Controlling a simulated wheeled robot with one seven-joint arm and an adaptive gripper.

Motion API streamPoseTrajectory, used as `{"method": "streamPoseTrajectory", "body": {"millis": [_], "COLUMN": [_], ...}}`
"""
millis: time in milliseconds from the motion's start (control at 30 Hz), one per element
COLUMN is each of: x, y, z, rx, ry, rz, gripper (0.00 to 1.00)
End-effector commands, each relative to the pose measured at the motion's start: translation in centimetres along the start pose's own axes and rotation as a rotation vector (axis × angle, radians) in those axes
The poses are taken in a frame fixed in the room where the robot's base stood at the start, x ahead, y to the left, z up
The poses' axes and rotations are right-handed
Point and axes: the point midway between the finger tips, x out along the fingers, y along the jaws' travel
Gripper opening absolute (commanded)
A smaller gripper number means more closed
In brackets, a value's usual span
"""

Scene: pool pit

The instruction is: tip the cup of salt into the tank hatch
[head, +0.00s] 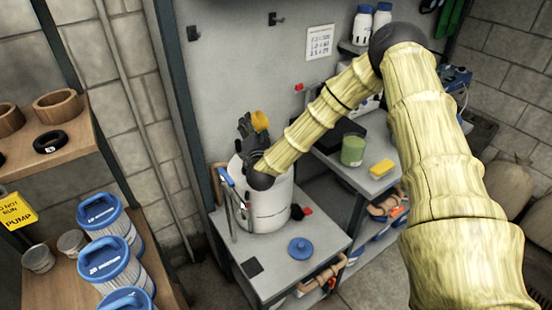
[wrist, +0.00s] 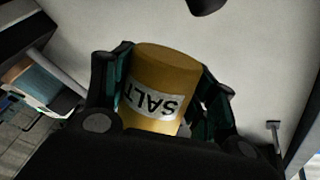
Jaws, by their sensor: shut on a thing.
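The cup of salt (wrist: 160,80) is a mustard-yellow cylinder with a white SALT label, upside down in the wrist view. My gripper (wrist: 168,68) is shut on its sides. In the head view the cup (head: 260,121) shows as a small yellow shape at my dark gripper (head: 252,126), above the white tank (head: 270,208). The cup's inside is not visible, and I cannot tell its exact tilt. My wrist and gripper cover part of the tank's top, and the hatch opening is not clearly visible. A blue round lid (head: 300,248) lies on the grey bench (head: 325,232) in front of the tank.
A blue-handled rail (head: 229,192) stands at the tank's left. Right of the tank, a shelf holds a green container (head: 353,149) and a yellow sponge (head: 382,168). Wooden shelves at left hold blue-capped filters (head: 104,217). A grey wall panel (head: 245,65) rises behind the tank.

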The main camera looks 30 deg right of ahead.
Motion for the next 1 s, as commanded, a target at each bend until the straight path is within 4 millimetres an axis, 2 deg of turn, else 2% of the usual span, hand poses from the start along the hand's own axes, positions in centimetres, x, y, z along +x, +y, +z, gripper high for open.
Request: {"method": "streamPoseTrajectory", "body": {"millis": [200, 800, 1000], "x": [0.1, -0.2, -0.4], "y": [-0.4, 0.9, 2.2], "z": [-0.3, 0.5, 0.2], "rx": [0.106, 0.397, 0.496], "ry": [0.023, 0.090, 0.112], "rz": [-0.004, -0.018, -0.024], "gripper": [0.32, 0.32, 0.32]}}
